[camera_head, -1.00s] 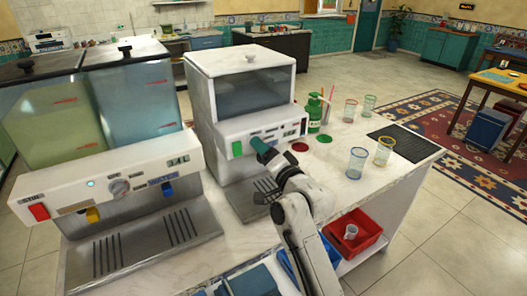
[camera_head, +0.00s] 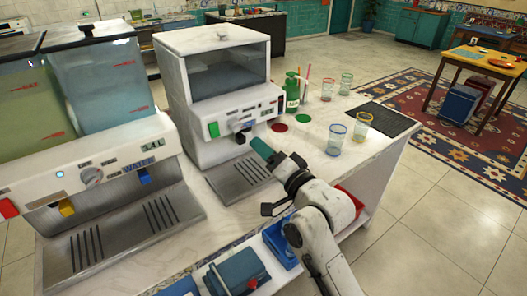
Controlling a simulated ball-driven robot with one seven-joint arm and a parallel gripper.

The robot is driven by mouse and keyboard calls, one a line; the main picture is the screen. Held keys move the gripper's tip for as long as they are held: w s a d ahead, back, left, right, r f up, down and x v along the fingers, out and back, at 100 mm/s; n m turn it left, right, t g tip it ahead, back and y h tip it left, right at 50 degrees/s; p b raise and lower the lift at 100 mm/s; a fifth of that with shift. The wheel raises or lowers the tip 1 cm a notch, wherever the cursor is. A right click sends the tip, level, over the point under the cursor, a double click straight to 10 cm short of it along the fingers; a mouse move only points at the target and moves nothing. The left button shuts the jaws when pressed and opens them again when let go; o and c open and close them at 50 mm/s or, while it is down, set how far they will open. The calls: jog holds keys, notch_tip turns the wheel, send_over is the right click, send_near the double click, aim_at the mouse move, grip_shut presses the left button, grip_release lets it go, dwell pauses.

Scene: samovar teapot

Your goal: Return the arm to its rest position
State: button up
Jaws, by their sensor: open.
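My arm reaches up from the bottom right over the counter (camera_head: 345,172). My arm hides part of the counter's front edge and part of the red bin (camera_head: 350,200) below.
A larger dispenser (camera_head: 100,170) with two tanks stands at the left. A green bottle (camera_head: 291,92) and several glasses (camera_head: 335,140) stand behind and right of my gripper, near a black mat (camera_head: 385,118). A blue bin (camera_head: 280,240) sits below. The floor at right is open.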

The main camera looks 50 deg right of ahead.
dwell(0.4)
jog(key=s+a+f+n+g+y, duration=0.2)
jog(key=s+a+f+n+g, duration=0.15)
jog(key=f, duration=0.55)
jog(key=s+a+f+n+g+y, duration=0.25)
jog(key=a+f+n+g, duration=0.2)
jog(key=f, duration=0.35)
jog(key=s+a+f+n+g, duration=0.3)
jog(key=s+f+g, duration=0.1)
jog(key=s, duration=0.5)
jog(key=s+a+f+n+g, duration=0.3)
jog(key=s+f+g, duration=0.1)
jog(key=s, duration=0.5)
jog(key=shift+a+f+g, duration=0.35)
jog(key=shift+f+g, duration=0.05)
jog(key=shift+g, duration=0.1)
